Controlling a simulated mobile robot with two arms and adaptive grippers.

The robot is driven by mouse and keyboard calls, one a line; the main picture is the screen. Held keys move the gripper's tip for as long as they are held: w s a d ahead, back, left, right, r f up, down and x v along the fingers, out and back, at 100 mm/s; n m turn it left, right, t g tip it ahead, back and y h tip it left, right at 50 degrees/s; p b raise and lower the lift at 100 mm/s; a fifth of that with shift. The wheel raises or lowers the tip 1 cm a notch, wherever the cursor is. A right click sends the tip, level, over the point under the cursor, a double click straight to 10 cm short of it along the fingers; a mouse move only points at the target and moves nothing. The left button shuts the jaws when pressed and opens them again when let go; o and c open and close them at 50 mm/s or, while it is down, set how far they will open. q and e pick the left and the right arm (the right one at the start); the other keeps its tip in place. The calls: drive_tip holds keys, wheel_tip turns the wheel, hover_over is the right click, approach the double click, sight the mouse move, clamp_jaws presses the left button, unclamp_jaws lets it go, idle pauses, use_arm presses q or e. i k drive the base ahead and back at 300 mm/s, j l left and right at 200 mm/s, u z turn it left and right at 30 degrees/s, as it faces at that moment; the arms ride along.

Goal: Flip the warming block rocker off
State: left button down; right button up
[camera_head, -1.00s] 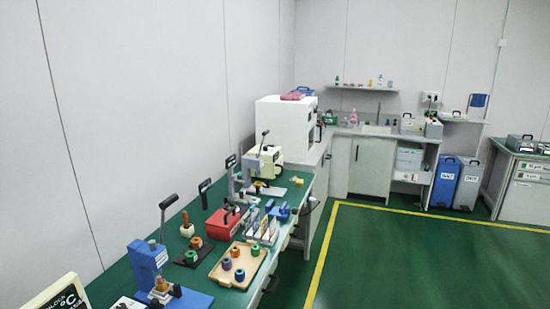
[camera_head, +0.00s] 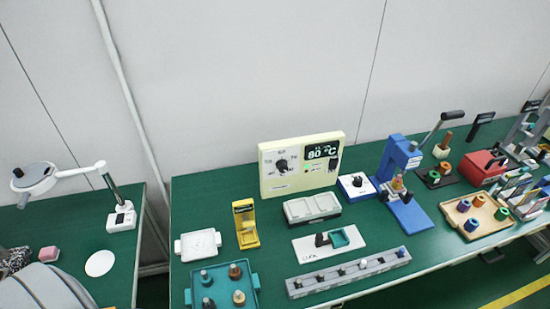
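The cream panel (camera_head: 268,186) stands upright at the back of the green bench in the head view. It has a dark dial (camera_head: 283,166) on its left and a dark display (camera_head: 321,152) reading about 80 °C on its right. A small dark switch-like part (camera_head: 332,165) sits below the display; it may be the rocker, but its position is too small to tell. A white plate with a dark lever and a green pad (camera_head: 340,238) lies in front; its label is unreadable. Neither gripper is in view.
A grey slotted rack (camera_head: 347,272) lies along the bench front. A teal tray (camera_head: 250,300), a yellow stand (camera_head: 246,224) and a white twin-well tray (camera_head: 312,207) stand nearby. A blue press (camera_head: 394,160) is right of the panel. A gap separates the left bench (camera_head: 65,235).

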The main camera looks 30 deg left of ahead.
sight(333, 163)
drive_tip(key=u, duration=0.4)
drive_tip(key=i+l+u, duration=0.15)
drive_tip(key=l+u, duration=0.15)
drive_tip(key=l, duration=0.25)
drive_tip(key=i+l+u, duration=0.1)
drive_tip(key=l+u, duration=0.25)
drive_tip(key=l, duration=0.15)
drive_tip(key=l+u, duration=0.3)
drive_tip(key=l, duration=0.3)
drive_tip(key=i, duration=0.05)
